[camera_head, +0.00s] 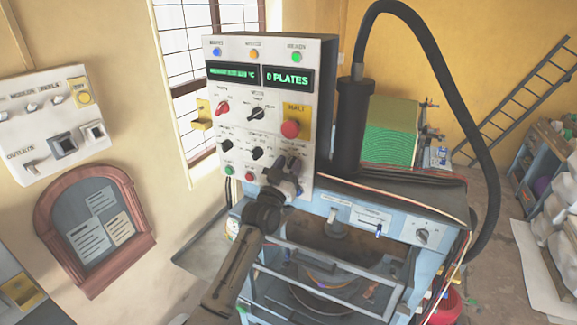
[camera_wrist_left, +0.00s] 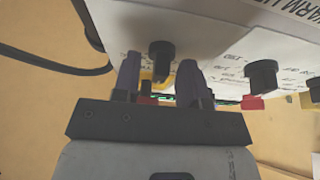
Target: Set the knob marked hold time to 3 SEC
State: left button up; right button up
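The white control panel (camera_head: 312,100) stands upright at centre in the head view. It carries a red knob (camera_head: 222,107), a black upper knob (camera_head: 256,114) and black lower knobs (camera_head: 226,146) and (camera_head: 257,153). Their lettering is too small to read, so I cannot tell which is hold time or its setting. My left gripper (camera_head: 287,164) is at the panel's lower right and hides part of it. In the left wrist view the fingers of my left gripper (camera_wrist_left: 160,78) are apart, with a black knob (camera_wrist_left: 160,55) showing between them; contact is not clear. My right gripper is out of view.
A red stop button (camera_head: 290,129) on a yellow plate sits just above my left gripper. The blue press (camera_head: 400,222) and a black cylinder with a hose (camera_head: 352,125) stand to the right. Another switch panel (camera_head: 30,105) hangs on the left wall.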

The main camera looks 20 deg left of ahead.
pick_arm(q)
jog(key=b+v, duration=0.3)
jog(key=v, duration=1)
jog(key=shift+s+b, duration=0.35)
jog(key=shift+s, duration=0.05)
jog(key=shift+f, duration=0.15)
dwell(0.7)
